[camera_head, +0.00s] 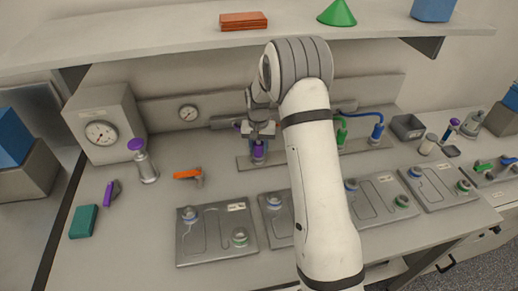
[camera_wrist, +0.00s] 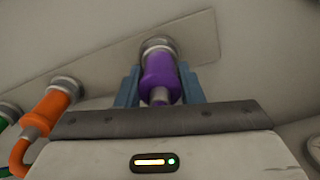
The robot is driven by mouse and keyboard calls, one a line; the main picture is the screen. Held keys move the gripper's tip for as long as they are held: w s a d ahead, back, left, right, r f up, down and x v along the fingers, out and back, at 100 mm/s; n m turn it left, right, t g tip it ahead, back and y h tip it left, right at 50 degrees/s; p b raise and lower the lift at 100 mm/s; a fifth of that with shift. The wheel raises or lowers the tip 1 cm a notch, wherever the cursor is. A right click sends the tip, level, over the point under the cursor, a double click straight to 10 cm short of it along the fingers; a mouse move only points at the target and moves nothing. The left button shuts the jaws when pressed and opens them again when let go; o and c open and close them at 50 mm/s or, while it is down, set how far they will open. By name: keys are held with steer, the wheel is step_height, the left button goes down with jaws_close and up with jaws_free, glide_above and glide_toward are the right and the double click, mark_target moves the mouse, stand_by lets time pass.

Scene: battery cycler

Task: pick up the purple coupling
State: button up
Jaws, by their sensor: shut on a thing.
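The purple coupling (camera_wrist: 159,78) sits upright at a round metal socket on a plate in the wrist view. It also shows in the head view (camera_head: 258,151) at the back of the bench. My gripper (camera_wrist: 160,88) has its two blue fingers on either side of the coupling's body and is shut on it. In the head view my gripper (camera_head: 258,138) is above the coupling and partly covers it. Whether the coupling is still seated in its socket is hard to tell.
An orange coupling (camera_wrist: 47,108) with a hose stands beside it in the wrist view. Metal plates with fittings (camera_head: 215,233) lie in front. A gauge box (camera_head: 104,128) stands at the left, and a shelf (camera_head: 150,38) runs above.

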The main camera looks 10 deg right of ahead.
steer(key=c, duration=0.3)
steer(key=shift+r, duration=0.15)
